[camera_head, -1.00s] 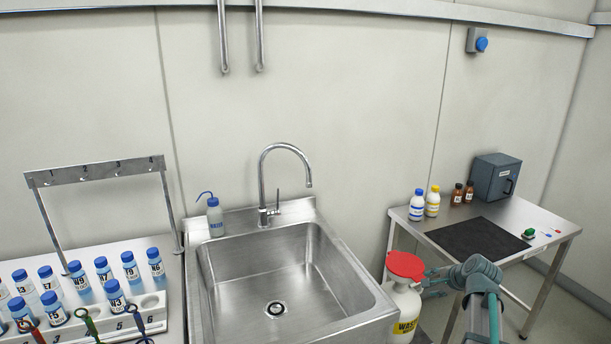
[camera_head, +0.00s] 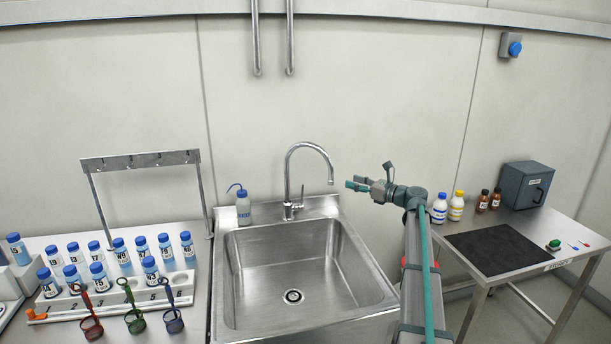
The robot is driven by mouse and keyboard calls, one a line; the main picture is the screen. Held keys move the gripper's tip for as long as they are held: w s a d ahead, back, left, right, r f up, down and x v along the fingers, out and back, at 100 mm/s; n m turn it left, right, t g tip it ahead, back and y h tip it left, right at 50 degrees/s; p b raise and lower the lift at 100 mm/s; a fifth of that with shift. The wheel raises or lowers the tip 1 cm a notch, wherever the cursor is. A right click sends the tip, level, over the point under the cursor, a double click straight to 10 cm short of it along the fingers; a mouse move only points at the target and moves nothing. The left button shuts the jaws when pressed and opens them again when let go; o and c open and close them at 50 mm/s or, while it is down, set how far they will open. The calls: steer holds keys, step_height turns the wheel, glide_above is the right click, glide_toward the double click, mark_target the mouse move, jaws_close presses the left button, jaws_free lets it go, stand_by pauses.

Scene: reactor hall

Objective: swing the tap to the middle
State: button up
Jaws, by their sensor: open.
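The tap (camera_head: 289,178) is a chrome gooseneck at the back edge of the steel sink (camera_head: 232,290). Its spout arches to the right, and its outlet hangs over the right part of the basin. A small lever sits at the right of its base. My gripper (camera_head: 356,185) is open and empty, to the right of the spout's outlet and apart from it. Its fingers point left toward the tap. My arm rises from the lower right, in front of the sink's right edge.
A wash bottle (camera_head: 243,209) stands left of the tap. A rack (camera_head: 182,280) of blue-capped bottles and coloured loop-handled tools is on the left bench. The right table (camera_head: 540,262) holds bottles, a grey box (camera_head: 526,185) and a black mat (camera_head: 485,247). Space above the basin is clear.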

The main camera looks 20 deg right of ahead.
mark_target(331, 175)
steer(key=shift+p+x, duration=1.5)
steer(key=shift+x, duration=3.8)
steer(key=shift+r, duration=0.1)
steer(key=shift+c, duration=0.3)
steer(key=shift+d, duration=0.1)
jaws_close()
